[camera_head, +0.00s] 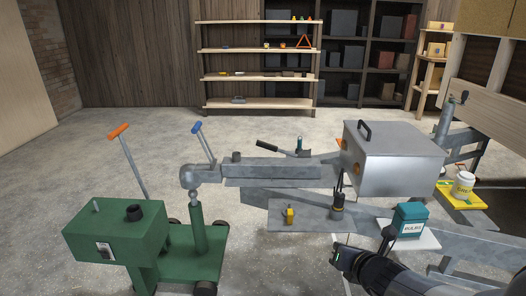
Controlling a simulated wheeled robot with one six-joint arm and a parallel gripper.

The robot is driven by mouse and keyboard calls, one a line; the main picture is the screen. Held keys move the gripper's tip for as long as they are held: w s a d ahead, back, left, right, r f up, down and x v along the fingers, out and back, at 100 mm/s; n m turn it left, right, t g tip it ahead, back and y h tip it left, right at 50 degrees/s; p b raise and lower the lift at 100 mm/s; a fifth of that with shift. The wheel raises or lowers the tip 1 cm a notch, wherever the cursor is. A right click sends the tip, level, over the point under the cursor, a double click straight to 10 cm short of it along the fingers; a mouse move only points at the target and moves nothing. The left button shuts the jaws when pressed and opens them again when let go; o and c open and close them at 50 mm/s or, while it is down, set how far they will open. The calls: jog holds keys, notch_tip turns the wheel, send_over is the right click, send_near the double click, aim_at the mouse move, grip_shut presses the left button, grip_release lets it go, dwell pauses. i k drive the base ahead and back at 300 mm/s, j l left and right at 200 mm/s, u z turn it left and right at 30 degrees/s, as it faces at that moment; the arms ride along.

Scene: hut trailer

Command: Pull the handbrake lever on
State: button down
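The handbrake lever has a black grip (268,144) and a dark shaft running right to a mount on the grey trailer drawbar (268,169). It lies low, nearly flat, with the grip pointing left and slightly up. The coupling head (188,177) is at the drawbar's left end, with a blue-handled lever (203,141) standing above it. My gripper (342,257) is at the lower right, in front of the drawbar and well apart from the lever.
A green wheeled unit (113,231) with an orange-handled lever stands at left. A metal box (393,158) sits right of the lever. A plate near my arm carries a yellow item (289,215) and a dark pronged object (338,206). A teal box (408,220) is beside my arm.

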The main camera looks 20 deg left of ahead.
aim_at(262, 144)
jog(key=i+j, duration=1.5)
jog(key=j, duration=0.15)
